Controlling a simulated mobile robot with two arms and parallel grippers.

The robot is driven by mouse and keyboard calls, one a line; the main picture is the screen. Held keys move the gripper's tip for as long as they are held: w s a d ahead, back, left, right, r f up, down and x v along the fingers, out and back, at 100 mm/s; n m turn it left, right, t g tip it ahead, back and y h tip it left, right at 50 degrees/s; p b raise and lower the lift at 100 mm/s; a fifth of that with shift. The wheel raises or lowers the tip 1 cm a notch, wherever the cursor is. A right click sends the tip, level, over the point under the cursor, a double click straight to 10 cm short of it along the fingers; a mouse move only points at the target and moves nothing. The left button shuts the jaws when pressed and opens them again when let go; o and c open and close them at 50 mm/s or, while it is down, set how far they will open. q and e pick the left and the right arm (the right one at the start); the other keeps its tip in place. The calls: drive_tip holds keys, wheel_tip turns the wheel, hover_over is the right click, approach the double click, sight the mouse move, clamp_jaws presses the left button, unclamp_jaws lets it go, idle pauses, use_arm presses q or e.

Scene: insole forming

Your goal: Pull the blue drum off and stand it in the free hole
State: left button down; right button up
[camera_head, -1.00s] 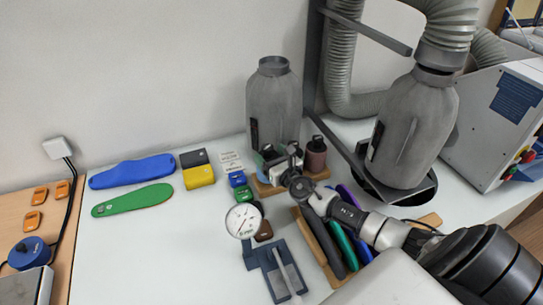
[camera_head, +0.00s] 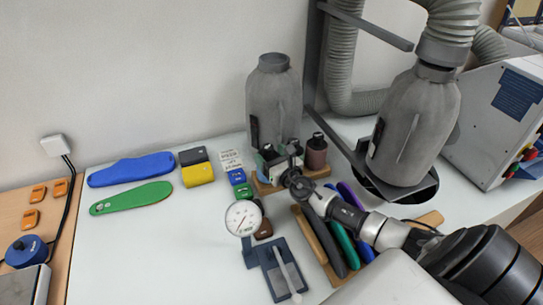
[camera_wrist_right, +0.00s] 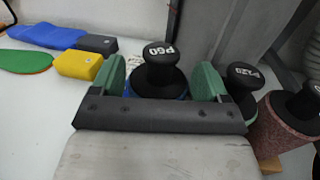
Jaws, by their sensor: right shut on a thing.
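My right gripper (camera_head: 281,160) is at the wooden drum stand (camera_head: 265,188), beside the brown-red drum (camera_head: 316,156). In the right wrist view its two green finger pads (camera_wrist_right: 163,85) stand on either side of the blue drum (camera_wrist_right: 150,94), shut on it. Only a little of the blue drum shows under its black knob marked P60. A second black knob, seemingly marked P120, stands just right of the fingers, and the brown-red drum (camera_wrist_right: 280,125) is farther right. The gripper hides much of the stand, and I cannot make out a free hole. My left gripper is out of view.
A tall grey canister (camera_head: 274,100) stands close behind the stand.

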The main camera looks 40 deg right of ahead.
drive_tip(key=shift+s+f, duration=0.1)
drive_tip(key=shift+f, duration=0.05)
drive_tip(key=o, duration=1)
drive_tip(key=shift+a, duration=0.15)
drive_tip(key=shift+s+f, duration=0.1)
drive_tip(key=shift+f, duration=0.05)
drive_tip(key=c, duration=0.5)
